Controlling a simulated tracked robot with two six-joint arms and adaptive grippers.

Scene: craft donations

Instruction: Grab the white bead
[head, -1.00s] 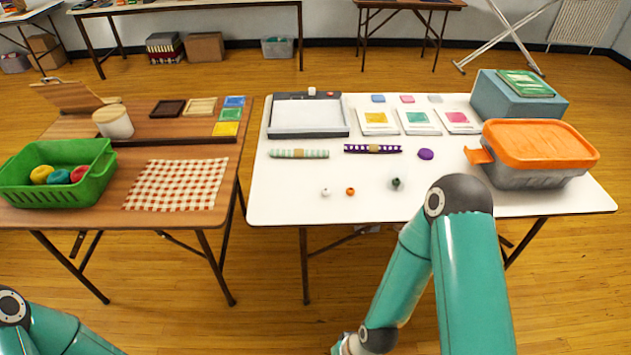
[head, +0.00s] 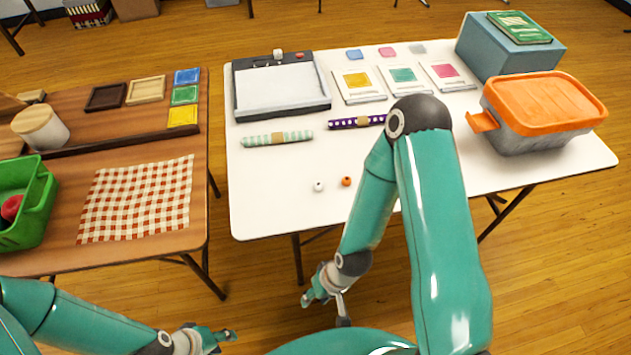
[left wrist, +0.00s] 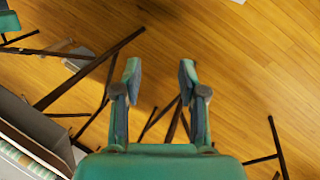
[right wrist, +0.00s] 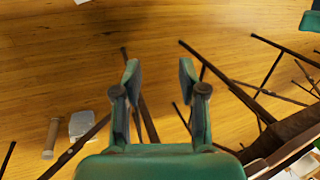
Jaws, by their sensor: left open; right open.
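The white bead (head: 319,186) lies on the white table near its front edge, just left of an orange bead (head: 346,181). My right gripper (head: 312,294) is low in front of the white table, below and apart from the bead. In the right wrist view my right gripper (right wrist: 160,80) is open and empty over the floor. My left gripper (head: 226,340) is at the bottom of the head view, far from the bead. In the left wrist view my left gripper (left wrist: 160,80) is open and empty. Neither wrist view shows the bead.
The white table (head: 270,215) also holds a striped roll (head: 255,140), a purple dotted roll (head: 345,123), a screen frame (head: 270,90) and an orange-lidded bin (head: 545,105). A wooden table (head: 60,255) with a checkered cloth (head: 138,198) stands to the left. Table legs are near both grippers.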

